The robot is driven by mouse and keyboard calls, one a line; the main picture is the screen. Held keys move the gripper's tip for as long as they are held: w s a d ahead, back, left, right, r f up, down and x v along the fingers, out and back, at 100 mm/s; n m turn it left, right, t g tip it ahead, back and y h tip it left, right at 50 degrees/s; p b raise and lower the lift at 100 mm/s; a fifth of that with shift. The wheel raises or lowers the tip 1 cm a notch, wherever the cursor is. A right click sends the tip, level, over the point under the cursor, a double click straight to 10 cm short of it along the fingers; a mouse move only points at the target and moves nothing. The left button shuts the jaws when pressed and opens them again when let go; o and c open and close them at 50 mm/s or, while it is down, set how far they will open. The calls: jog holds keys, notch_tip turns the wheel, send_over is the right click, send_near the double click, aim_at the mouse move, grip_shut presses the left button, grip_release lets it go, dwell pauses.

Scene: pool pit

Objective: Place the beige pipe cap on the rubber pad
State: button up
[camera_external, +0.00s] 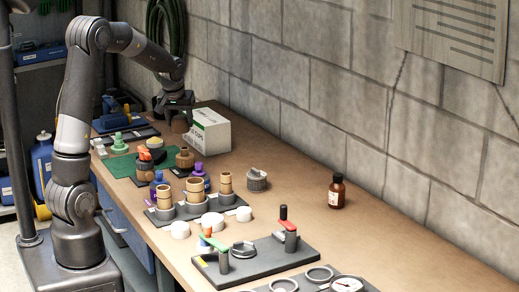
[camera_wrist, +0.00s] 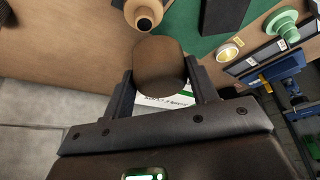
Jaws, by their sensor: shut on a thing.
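My gripper (camera_external: 178,106) is at the far end of the bench, beside the white box. It is shut on a rounded cap that looks brown in this light, which I take for the beige pipe cap (camera_external: 180,125); in the wrist view the cap (camera_wrist: 160,66) sits between both fingers (camera_wrist: 162,88). I cannot tell from these views how high it is above the bench.
The white box (camera_external: 211,131) stands close to my gripper's right. A green flanged part (camera_wrist: 284,24) and a blue vise (camera_wrist: 275,68) are right in the wrist view.

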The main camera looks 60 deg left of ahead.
jog(key=s+a, duration=0.3)
jog(key=s, duration=0.1)
send_over(152, 152)
jog(key=s+d, duration=0.1)
jog(key=shift+n, duration=0.4)
notch_tip(152, 152, down, 7)
jog(key=shift+d, duration=0.15)
jog(key=shift+f, duration=1.95)
jog(key=shift+f, duration=0.1)
jog(key=o, duration=1)
jog(key=shift+c, duration=0.2)
jog(key=v, duration=1.2)
jog(key=shift+w, duration=0.2)
